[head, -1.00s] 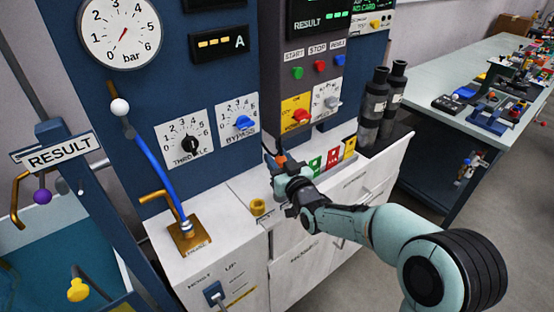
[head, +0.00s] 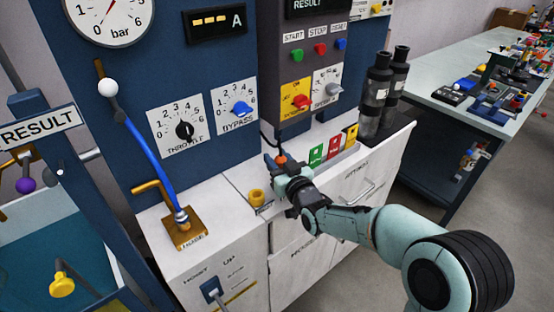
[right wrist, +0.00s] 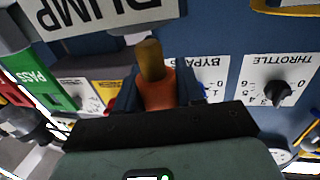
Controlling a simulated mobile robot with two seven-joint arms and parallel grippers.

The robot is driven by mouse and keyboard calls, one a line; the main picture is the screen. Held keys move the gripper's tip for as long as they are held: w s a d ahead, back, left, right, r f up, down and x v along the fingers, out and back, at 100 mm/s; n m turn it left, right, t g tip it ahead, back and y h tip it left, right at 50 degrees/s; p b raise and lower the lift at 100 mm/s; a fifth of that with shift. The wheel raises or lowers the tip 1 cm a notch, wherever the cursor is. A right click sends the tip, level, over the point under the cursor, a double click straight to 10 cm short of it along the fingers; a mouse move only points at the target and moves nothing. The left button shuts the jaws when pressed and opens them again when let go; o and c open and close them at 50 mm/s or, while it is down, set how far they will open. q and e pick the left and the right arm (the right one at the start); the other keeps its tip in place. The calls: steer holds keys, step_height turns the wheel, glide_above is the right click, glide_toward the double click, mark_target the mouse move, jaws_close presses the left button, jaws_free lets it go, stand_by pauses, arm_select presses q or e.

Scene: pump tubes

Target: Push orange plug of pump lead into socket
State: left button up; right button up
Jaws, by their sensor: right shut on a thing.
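My right gripper (head: 281,164) is shut on the orange plug (right wrist: 157,88) above the white bench top. In the right wrist view the plug sits between the fingers, with a brass-brown end (right wrist: 150,59) sticking out. In the head view the orange plug (head: 281,159) shows just past the fingers, and a dark lead (head: 267,143) rises behind it. A PUMP label (right wrist: 100,14) shows upside down in the right wrist view. My left gripper is not in view.
Green, red and yellow blocks (head: 334,150) stand close right of the gripper. The knob panel (head: 205,115) rises behind. Dark cylinders (head: 378,95) stand at the back right.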

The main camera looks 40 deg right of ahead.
steer(key=shift+b, duration=0.75)
stand_by(1.8)
steer(key=shift+f, duration=0.15)
steer(key=shift+f+b, duration=0.25)
steer(key=shift+b, duration=0.15)
steer(key=shift+f+b, duration=1.55)
steer(key=shift+f, duration=0.05)
steer(key=o, duration=1.1)
